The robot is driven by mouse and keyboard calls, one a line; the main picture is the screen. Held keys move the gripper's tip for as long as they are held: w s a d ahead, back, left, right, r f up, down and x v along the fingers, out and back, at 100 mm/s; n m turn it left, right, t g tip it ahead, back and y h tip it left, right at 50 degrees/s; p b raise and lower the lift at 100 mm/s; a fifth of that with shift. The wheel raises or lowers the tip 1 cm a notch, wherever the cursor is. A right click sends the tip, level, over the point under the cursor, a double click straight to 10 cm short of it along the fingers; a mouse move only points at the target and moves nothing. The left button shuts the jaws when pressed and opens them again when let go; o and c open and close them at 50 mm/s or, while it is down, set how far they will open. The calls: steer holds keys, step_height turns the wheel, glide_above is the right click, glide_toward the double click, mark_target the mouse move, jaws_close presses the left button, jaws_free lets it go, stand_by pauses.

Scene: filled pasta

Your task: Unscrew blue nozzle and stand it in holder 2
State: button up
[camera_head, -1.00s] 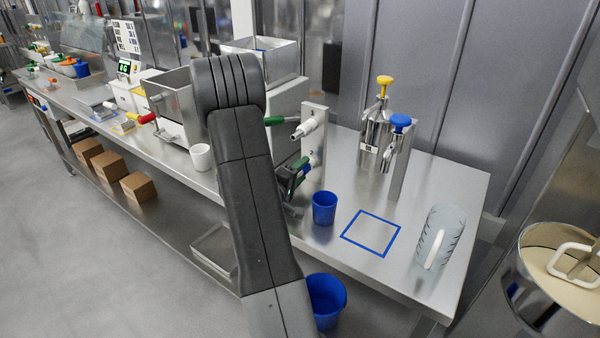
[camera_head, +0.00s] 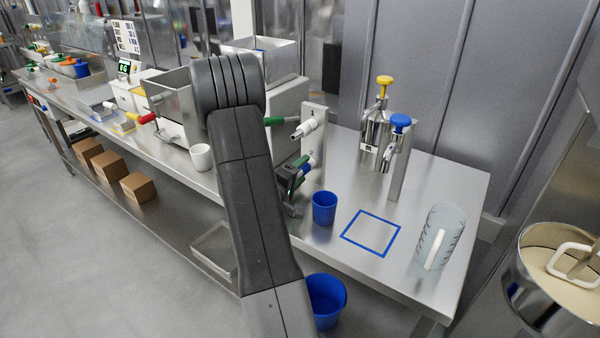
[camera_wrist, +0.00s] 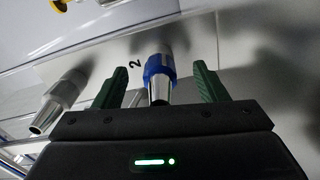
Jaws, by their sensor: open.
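The blue nozzle (camera_wrist: 158,72), a blue collar with a steel tip, sticks out from a pale plate beside a printed 2 in the wrist view. Its tip points toward my gripper (camera_wrist: 156,78). The two green fingers stand open on either side of the nozzle, with a gap visible on both sides. In the head view a bit of the blue nozzle (camera_head: 311,163) shows at the upright plate (camera_head: 314,114), next to my gripper (camera_head: 302,172). How the nozzle is fixed to the plate is hidden.
A white nozzle (camera_wrist: 62,95) sits left of the blue one; it also shows higher on the plate (camera_head: 304,129). A blue cup (camera_head: 324,208) stands close to my gripper. A clear jug (camera_head: 440,237) and pump dispensers stand right. The blue-outlined square is empty.

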steer(key=shift+p+v, duration=0.35)
steer(key=shift+v, duration=3.1)
steer(key=b+v, duration=0.1)
steer(key=v, duration=1.3)
steer(key=shift+b, duration=0.4)
steer(key=shift+d+r, duration=0.1)
steer(key=p+x, duration=0.1)
steer(key=x, duration=1.3)
steer(key=shift+w+p, duration=0.1)
steer(key=shift+p, duration=0.25)
steer(key=shift+w, duration=0.1)
